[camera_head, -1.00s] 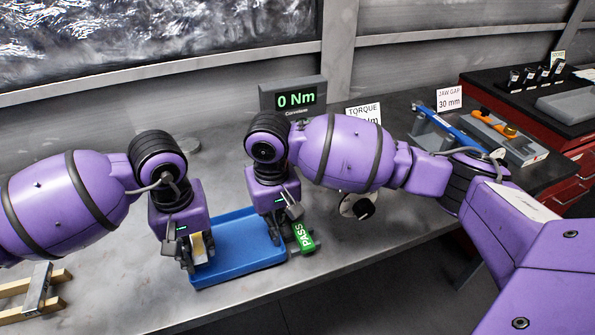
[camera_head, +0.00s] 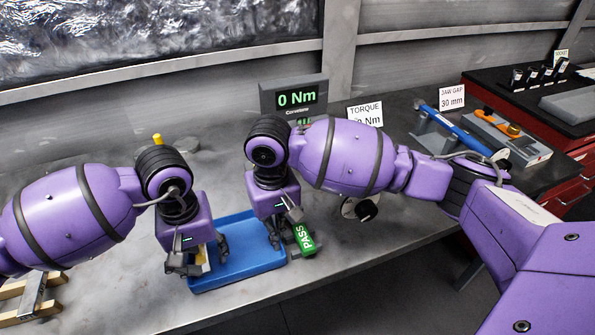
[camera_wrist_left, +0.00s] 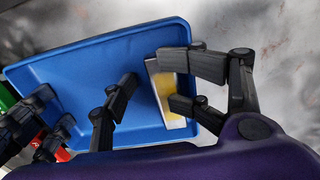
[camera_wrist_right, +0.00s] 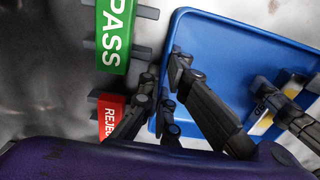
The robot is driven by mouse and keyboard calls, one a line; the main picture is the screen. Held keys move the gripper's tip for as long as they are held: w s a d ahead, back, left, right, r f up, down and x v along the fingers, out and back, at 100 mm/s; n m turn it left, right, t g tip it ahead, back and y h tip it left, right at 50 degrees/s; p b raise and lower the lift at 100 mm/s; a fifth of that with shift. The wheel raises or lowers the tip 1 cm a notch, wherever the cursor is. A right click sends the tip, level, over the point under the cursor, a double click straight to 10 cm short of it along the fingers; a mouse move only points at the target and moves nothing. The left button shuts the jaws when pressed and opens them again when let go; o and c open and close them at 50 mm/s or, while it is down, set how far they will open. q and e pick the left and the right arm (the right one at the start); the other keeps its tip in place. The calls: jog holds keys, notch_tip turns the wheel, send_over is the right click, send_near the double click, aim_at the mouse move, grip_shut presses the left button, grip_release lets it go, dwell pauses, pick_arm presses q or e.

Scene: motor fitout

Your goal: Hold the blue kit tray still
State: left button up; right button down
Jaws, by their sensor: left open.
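The blue kit tray (camera_head: 245,262) lies on the grey bench; it also shows in the left wrist view (camera_wrist_left: 90,62) and right wrist view (camera_wrist_right: 225,60). A yellow and pale metal piece (camera_wrist_left: 168,92) is in the tray near one end, partly hidden by my left fingers; its yellow part shows in the right wrist view (camera_wrist_right: 264,122). My left gripper (camera_head: 199,256) is open, with its fingers apart around this piece. My right gripper (camera_head: 281,233) is at the tray's right rim, one finger inside and one outside, shut on the rim.
A green PASS block (camera_head: 305,240) stands close to the tray's right side, with a red REJECT block (camera_wrist_right: 111,117) beside it. A torque display (camera_head: 295,98) stands behind. A wooden rack (camera_head: 30,296) is at the front left. Bench right of the PASS block is mostly clear.

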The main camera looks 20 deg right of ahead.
pick_arm(q)
jog(key=shift+s+a+f, duration=0.15)
jog(key=shift+a+f, duration=0.1)
jog(key=shift+a, duration=0.2)
pick_arm(e)
jog(key=shift+d+f, duration=0.1)
jog(key=shift+d, duration=0.05)
pick_arm(q)
jog(key=shift+r, duration=0.5)
jog(key=shift+w+d+r, duration=0.1)
jog(key=shift+r, duration=0.75)
jog(key=shift+w+d+r, duration=0.1)
jog(key=shift+r, duration=0.75)
pick_arm(e)
jog(key=shift+w+r, duration=0.15)
jog(key=shift+r, duration=0.05)
pick_arm(q)
jog(key=shift+r, duration=1.65)
pick_arm(e)
jog(key=shift+r, duration=0.1)
jog(key=c, duration=1.3)
grip_release()
